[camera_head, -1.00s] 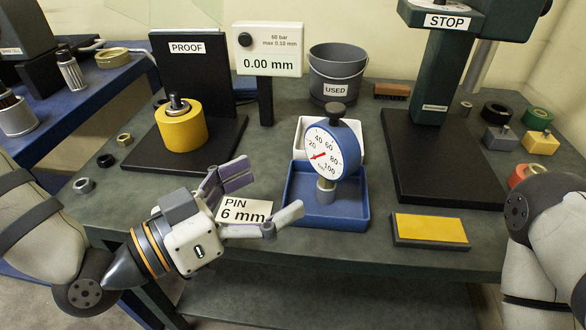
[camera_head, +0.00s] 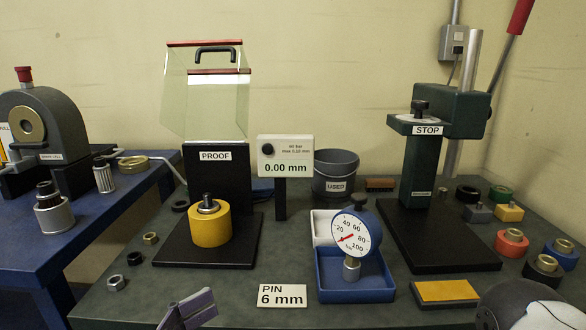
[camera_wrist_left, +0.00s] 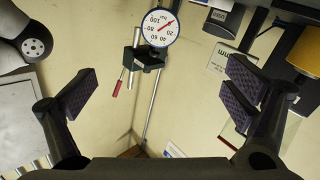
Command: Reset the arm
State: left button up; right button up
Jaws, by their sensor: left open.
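My left gripper (camera_head: 188,310) shows only its fingers at the bottom edge of the head view, left of the PIN 6 mm sign (camera_head: 282,296). In the left wrist view the gripper (camera_wrist_left: 160,92) is open. Its two dark-padded fingers are wide apart with nothing between them. The rest of the left arm is out of the head view. Part of my right arm (camera_head: 525,308) shows at the bottom right corner; its gripper is not visible.
A dial gauge (camera_head: 355,236) stands in a blue tray (camera_head: 355,293). A yellow cylinder (camera_head: 210,228) sits on the PROOF stand under a raised clear guard (camera_head: 206,90). The STOP press (camera_head: 422,165) has a red-handled lever (camera_head: 520,15). Several rings lie at the right.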

pick_arm(q)
jog(key=s+a+f+n+g+y, duration=0.1)
jog(key=s+f+g+y, duration=0.2)
jog(key=f, duration=0.4)
jog(key=s+a+f+n+g+y+p, duration=0.1)
jog(key=s+a+f+g+y, duration=0.15)
jog(key=s+f, duration=0.4)
jog(key=s+a+f+n+g+y, duration=0.1)
jog(key=s+f+n+g, duration=0.15)
jog(key=f, duration=0.65)
jog(key=s+a+f+g+y, duration=0.2)
jog(key=s+a, duration=0.1)
jog(key=s, duration=0.3)
jog(key=s+a+f+n+g+y, duration=0.1)
jog(key=s+a+f+g+y, duration=0.1)
jog(key=s, duration=0.4)
jog(key=s+a+f+n+g+y+p, duration=0.1)
jog(key=s+a+f+g+y, duration=0.1)
jog(key=s, duration=0.5)
jog(key=a+g, duration=0.1)
jog(key=a, duration=0.1)
jog(key=shift+a, duration=0.3)
pick_arm(e)
jog(key=w+r+t, duration=0.1)
jog(key=w+r, duration=0.1)
jog(key=w, duration=0.1)
jog(key=shift+d+r, duration=0.1)
jog(key=shift+r, duration=0.2)
pick_arm(q)
jog(key=shift+f, duration=0.1)
